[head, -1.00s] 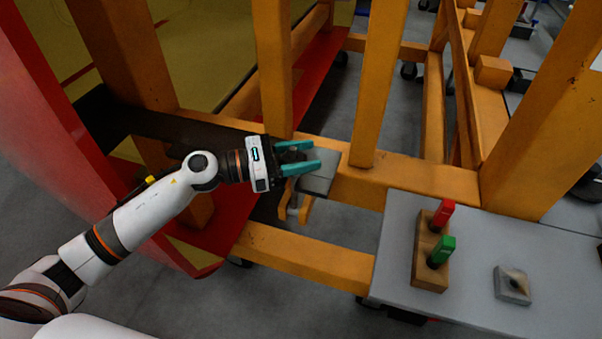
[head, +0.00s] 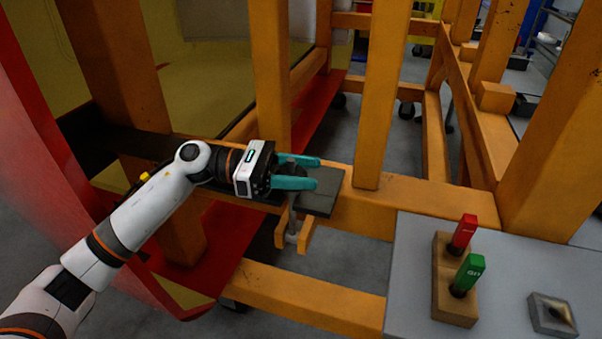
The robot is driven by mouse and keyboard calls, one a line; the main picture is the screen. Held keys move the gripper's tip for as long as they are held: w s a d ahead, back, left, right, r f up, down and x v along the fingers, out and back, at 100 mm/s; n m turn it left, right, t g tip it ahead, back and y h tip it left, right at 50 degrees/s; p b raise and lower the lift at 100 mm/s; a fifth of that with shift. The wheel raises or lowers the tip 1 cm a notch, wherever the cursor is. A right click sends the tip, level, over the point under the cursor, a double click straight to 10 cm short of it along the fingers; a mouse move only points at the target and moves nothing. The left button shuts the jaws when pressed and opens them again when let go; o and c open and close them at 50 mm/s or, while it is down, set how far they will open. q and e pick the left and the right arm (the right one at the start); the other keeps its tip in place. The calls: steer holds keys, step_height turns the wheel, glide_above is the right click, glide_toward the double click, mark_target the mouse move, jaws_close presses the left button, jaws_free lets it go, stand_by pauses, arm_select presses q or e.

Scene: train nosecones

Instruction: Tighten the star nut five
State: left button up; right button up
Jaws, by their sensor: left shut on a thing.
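My left gripper (head: 312,173) is at the dark plate (head: 322,198) on the orange frame, with its teal fingers pointing right. A small dark knob, apparently the star nut (head: 291,164), sits between the fingers and is mostly hidden by them. The gripper is shut on it. A grey bolt (head: 293,222) hangs below the plate, beside an orange forked bracket (head: 306,236). My right gripper is not in view.
Orange posts (head: 379,90) stand close behind and beside the gripper. A grey table (head: 410,275) at lower right carries a wooden block (head: 455,308) with a red tool (head: 463,234) and a green tool (head: 467,273), and a small square piece (head: 552,314). A red panel rises at the left.

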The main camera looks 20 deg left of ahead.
mark_target(302, 171)
arm_select(q)
steer(key=o, duration=1)
step_height(302, 171, up, 10)
steer(key=shift+b, duration=0.3)
